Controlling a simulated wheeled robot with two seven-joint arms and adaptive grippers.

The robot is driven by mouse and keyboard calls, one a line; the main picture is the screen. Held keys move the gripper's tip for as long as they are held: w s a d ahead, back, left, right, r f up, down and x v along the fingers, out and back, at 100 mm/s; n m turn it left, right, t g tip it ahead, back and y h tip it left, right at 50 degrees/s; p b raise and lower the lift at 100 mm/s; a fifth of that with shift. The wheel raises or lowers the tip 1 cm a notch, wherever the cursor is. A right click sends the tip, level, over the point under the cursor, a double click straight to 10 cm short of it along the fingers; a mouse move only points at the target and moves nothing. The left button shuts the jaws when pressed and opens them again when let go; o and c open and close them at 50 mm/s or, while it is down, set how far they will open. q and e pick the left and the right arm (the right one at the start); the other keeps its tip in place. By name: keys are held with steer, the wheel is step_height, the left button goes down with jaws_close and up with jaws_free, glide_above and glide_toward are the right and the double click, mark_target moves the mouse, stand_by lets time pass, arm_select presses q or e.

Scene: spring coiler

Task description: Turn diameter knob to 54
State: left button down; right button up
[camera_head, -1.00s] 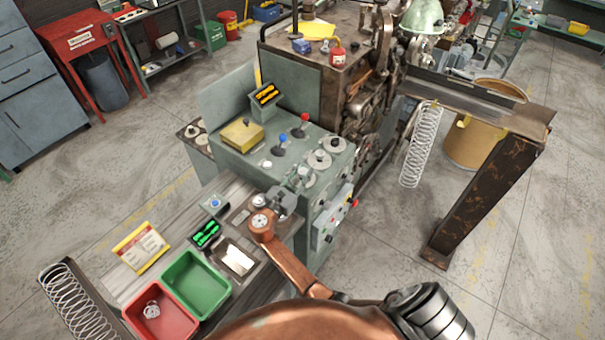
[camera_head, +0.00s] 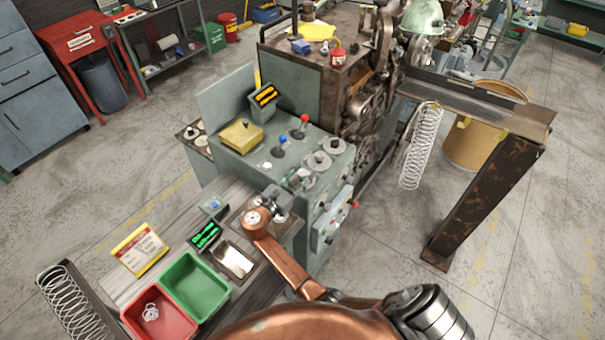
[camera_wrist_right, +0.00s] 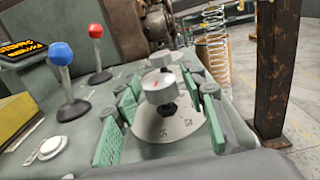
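Three round dial knobs stand on the grey-green control panel (camera_head: 262,150); the back one (camera_head: 338,145) and middle one (camera_head: 319,160) show clearly in the head view. The nearest is partly hidden by my right gripper (camera_head: 297,181). In the right wrist view, a silver knob (camera_wrist_right: 158,87) with a red mark on top stands above a round scale plate (camera_wrist_right: 168,128). The green-padded fingers of my right gripper are open, one on each side of this knob, with visible gaps. I cannot read its setting or a diameter label. My left gripper is out of view.
Blue (camera_wrist_right: 62,54) and red (camera_wrist_right: 95,31) ball levers and a white button (camera_wrist_right: 52,147) are left of the knob. An orange display (camera_head: 266,95) and green display (camera_head: 205,235) have unreadable digits. Green (camera_head: 195,286) and red (camera_head: 158,315) trays sit on the bench.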

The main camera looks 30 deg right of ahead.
mark_target(300, 177)
steer(key=shift+o, duration=0.3)
steer(key=shift+a, duration=0.1)
steer(key=v, duration=0.7)
steer(key=shift+s+a, duration=0.15)
steer(key=shift+a, duration=0.05)
